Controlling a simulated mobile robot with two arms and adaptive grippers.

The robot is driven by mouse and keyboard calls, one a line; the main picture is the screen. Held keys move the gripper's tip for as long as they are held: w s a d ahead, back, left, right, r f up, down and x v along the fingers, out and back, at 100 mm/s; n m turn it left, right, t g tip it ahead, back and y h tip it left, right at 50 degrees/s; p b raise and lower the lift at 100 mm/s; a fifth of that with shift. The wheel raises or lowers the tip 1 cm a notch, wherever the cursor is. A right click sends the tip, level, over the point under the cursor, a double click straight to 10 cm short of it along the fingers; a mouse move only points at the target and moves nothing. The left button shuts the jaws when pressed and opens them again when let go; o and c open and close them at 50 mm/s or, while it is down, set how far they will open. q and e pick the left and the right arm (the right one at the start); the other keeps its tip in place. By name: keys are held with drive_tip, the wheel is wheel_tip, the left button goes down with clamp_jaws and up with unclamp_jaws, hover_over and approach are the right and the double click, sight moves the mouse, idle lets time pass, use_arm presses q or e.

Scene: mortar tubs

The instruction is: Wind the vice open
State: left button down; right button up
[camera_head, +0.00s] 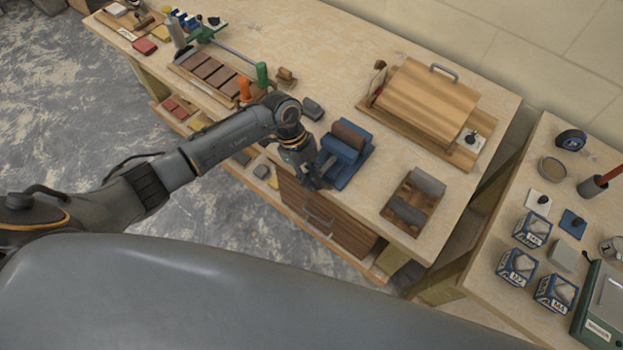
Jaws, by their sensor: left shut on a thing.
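The blue vice (338,167) stands at the front edge of the wooden workbench. A brown block (349,134) lies at its jaws; I cannot tell how tightly it is held. My left arm reaches in from the left, and my left gripper (312,182) is at the front of the vice, over the bench edge. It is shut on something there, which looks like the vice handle. The fingers and the handle are small and mostly hidden by the gripper body. My right gripper is not in view.
A wooden box with a grey handle (428,98) stands behind the vice. A wooden tray with grey blocks (397,222) is to the right, and a small grey block (312,109) to the left. A drawer (325,215) is below. A second bench (490,262) is at right.

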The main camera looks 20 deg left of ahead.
use_arm(q)
drive_tip(key=shift+w+a+f+g+h+b, duration=0.1)
drive_tip(key=shift+f+g+h+b, duration=0.2)
drive_tip(key=shift+h+b, duration=0.45)
drive_tip(key=g+h+b, duration=0.1)
drive_tip(key=h+b, duration=0.2)
drive_tip(key=b, duration=0.1)
drive_tip(key=g+h+b, duration=0.1)
drive_tip(key=h+b, duration=0.2)
drive_tip(key=g+h+b, duration=0.1)
drive_tip(key=h+b, duration=0.2)
drive_tip(key=b, duration=0.1)
drive_tip(key=shift+f+b, duration=0.35)
drive_tip(key=shift+r+g+h+b, duration=0.15)
drive_tip(key=shift+g+h+b, duration=0.15)
drive_tip(key=shift+h+b, duration=0.6)
drive_tip(key=shift+r+h+b, duration=0.2)
drive_tip(key=shift+h+b, duration=0.05)
drive_tip(key=shift+b, duration=0.25)
